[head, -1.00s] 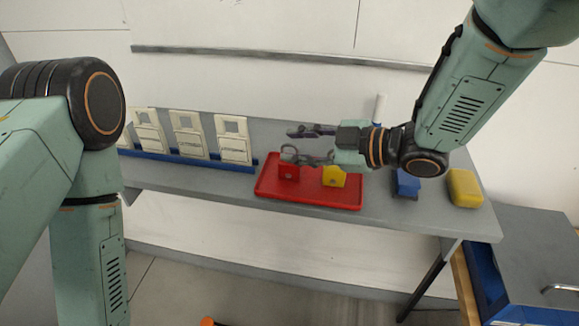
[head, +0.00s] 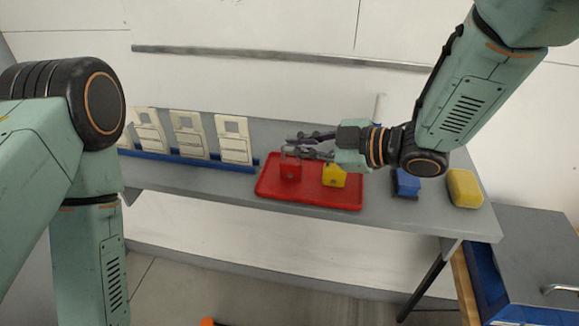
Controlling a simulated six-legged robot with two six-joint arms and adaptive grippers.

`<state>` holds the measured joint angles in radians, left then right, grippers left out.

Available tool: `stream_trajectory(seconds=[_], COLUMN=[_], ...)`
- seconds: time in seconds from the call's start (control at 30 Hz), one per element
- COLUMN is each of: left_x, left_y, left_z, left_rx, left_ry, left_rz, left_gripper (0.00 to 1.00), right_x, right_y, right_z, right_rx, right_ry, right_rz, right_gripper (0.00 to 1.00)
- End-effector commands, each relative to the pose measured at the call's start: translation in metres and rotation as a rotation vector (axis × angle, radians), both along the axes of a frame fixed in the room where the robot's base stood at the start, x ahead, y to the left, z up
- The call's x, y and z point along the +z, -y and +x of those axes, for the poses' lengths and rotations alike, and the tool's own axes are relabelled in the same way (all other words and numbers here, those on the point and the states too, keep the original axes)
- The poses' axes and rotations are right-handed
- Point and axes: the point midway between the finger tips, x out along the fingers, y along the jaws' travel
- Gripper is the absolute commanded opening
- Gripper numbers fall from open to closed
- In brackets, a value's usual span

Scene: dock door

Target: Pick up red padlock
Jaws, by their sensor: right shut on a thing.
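The red padlock (head: 289,168) is at the left part of the red tray (head: 310,198) on the grey shelf. My right gripper (head: 298,147) reaches in from the right, with its dark fingers at the padlock's shackle. It is shut on the red padlock; the fingers hide part of the shackle. I cannot tell whether the padlock's base touches the tray. A yellow padlock (head: 334,175) stands in the same tray, to the right, below my right gripper. My left arm shows at the left edge, but its gripper is out of view.
White cards (head: 233,140) stand in a blue rack (head: 190,160) left of the tray. A blue block (head: 406,183) and a yellow box (head: 464,188) sit at the right end of the shelf (head: 220,186). A wall lies close behind.

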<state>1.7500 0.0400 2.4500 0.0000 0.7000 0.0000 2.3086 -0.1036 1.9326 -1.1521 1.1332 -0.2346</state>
Motion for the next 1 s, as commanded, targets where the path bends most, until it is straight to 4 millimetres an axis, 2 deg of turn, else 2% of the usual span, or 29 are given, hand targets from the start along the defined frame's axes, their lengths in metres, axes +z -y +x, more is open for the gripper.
stream_trajectory(seconds=[0.37, 0.8, 1.0], left_x=[0.001, 0.012, 0.014], left_y=[0.000, 0.000, 0.000], left_z=[0.000, 0.000, 0.000], left_rx=[0.000, 0.000, 0.000], left_ry=[0.000, 0.000, 0.000], left_rz=[0.000, 0.000, 0.000], left_gripper=[0.00, 0.00, 0.00], right_x=[0.003, 0.082, 0.098], right_y=[0.000, 0.000, 0.000], right_z=[0.000, 0.000, 0.000], right_rx=[0.000, 0.001, 0.000], right_ry=[-0.001, 0.003, -0.001], right_rz=[-0.004, -0.003, -0.001], right_gripper=[0.00, 0.00, 0.00])
